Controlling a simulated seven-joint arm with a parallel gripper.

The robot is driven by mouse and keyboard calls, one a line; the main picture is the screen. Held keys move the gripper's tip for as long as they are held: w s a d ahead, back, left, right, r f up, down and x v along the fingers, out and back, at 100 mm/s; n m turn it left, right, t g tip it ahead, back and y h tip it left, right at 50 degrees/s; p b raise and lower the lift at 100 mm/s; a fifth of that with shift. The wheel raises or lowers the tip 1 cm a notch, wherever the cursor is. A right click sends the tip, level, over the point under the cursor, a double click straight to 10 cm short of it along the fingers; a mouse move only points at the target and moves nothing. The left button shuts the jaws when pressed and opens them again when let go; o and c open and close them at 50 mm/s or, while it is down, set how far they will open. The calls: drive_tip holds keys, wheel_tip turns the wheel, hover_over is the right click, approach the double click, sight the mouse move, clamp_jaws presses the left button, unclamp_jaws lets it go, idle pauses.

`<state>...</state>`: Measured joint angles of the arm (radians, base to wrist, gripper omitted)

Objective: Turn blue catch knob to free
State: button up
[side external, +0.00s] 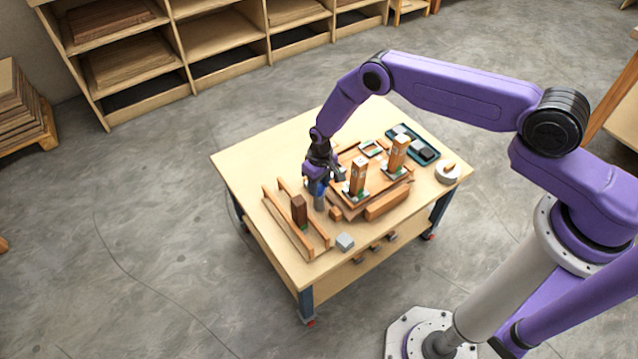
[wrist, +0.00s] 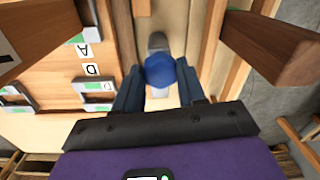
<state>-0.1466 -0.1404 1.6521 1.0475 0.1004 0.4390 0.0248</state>
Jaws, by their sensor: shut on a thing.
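The blue catch knob (wrist: 159,70) sits between the fingertips of my gripper (wrist: 160,92) in the wrist view. It is round and blue, on a grey mount (wrist: 157,42). My gripper is shut on the knob, with one finger on each side. In the side external view my gripper (side external: 319,182) is low over the table, at the left end of the wooden fixture, and mostly covers the knob. Which way the knob is turned cannot be told.
Wooden posts (side external: 358,175) and (side external: 397,153) stand on the fixture, right of my gripper. A dark brown block (side external: 299,209) stands between wooden rails (side external: 291,236) at the left. A dark tray (side external: 424,141) is at the far right.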

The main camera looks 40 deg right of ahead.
sight(321, 185)
drive_tip(key=o, duration=1.1)
drive_tip(key=shift+c, duration=0.2)
wheel_tip(321, 185, up, 17)
drive_tip(key=shift+d+r, duration=0.2)
drive_tip(key=shift+d, duration=0.15)
